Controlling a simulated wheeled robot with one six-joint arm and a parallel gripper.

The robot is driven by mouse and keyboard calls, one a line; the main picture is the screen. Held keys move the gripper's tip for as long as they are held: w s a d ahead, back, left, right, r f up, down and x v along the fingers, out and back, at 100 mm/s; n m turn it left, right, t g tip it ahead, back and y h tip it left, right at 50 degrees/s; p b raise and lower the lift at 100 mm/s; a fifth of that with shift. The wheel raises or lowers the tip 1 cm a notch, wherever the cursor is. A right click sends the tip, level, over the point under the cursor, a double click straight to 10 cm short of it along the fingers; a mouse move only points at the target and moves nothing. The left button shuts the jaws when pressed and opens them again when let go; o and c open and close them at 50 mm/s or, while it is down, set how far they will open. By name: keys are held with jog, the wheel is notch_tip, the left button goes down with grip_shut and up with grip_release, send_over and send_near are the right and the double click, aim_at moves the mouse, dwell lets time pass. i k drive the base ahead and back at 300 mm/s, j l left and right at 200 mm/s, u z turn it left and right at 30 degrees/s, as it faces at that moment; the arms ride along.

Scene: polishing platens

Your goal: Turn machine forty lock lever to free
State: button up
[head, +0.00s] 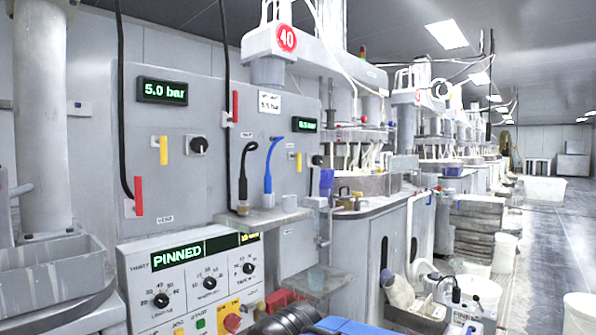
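The round red sign "40" (287,39) is on the white overhead arm of the nearest machine. Its grey cabinet front (185,190) carries several upright levers: a yellow one (163,150), a red one low on the left (138,197), a red one higher up (235,107) and a small yellow one (298,160) to the right. Their labels are too small to read surely, so I cannot tell which is the lock lever. The panel display (178,253) below reads "PINNED" in green. I make out no gripper fingers in the head view.
A black rotary knob (197,145) sits beside the yellow lever. Black and blue hoses (270,172) stand on a small shelf. The control panel has dials and a red emergency button (232,323). White buckets (478,292) stand at lower right; the aisle (555,235) beyond has free floor.

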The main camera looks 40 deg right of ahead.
aim_at(298, 155)
jog(key=l+z, duration=0.1)
jog(key=l, duration=0.3)
jog(key=i+l, duration=0.15)
jog(key=l, duration=0.25)
jog(key=i+l+z, duration=0.15)
jog(key=l, duration=0.3)
jog(key=l+z, duration=0.1)
jog(key=l, duration=0.3)
jog(key=i+l, duration=0.2)
jog(key=l, duration=0.15)
jog(key=l+z, duration=0.05)
